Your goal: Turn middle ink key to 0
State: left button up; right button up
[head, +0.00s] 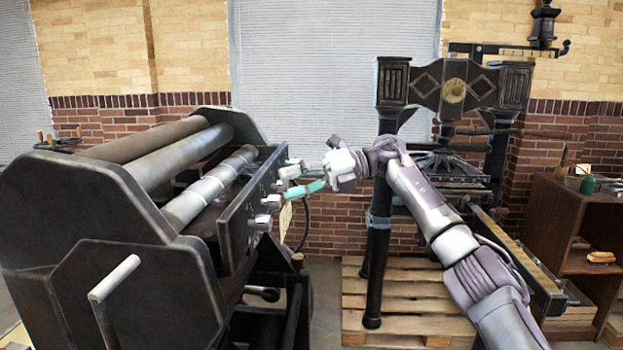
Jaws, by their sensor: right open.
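A row of pale ink keys sticks out from the dark front panel (232,215) of the roller press. The near keys show clearly, one low on the panel (262,222) and one just above it (271,202). My right gripper (291,182) reaches in from the right with its teal-padded fingers open, pointing at the keys farther along the row. A key (281,186) lies at or just beyond the fingertips; I cannot tell whether they touch it. The fingers partly hide the far keys, and the scale marks are too small to read. My left gripper is not in view.
The roller press (95,200) fills the left side, with a pale handle (114,278) at its front. A black hand press (455,90) stands on a wooden pallet (400,325) behind my right arm. A brown shelf (560,220) is at the right.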

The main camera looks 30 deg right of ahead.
jog(key=v, duration=1.1)
jog(key=shift+d, duration=0.25)
jog(key=shift+s+f, duration=0.1)
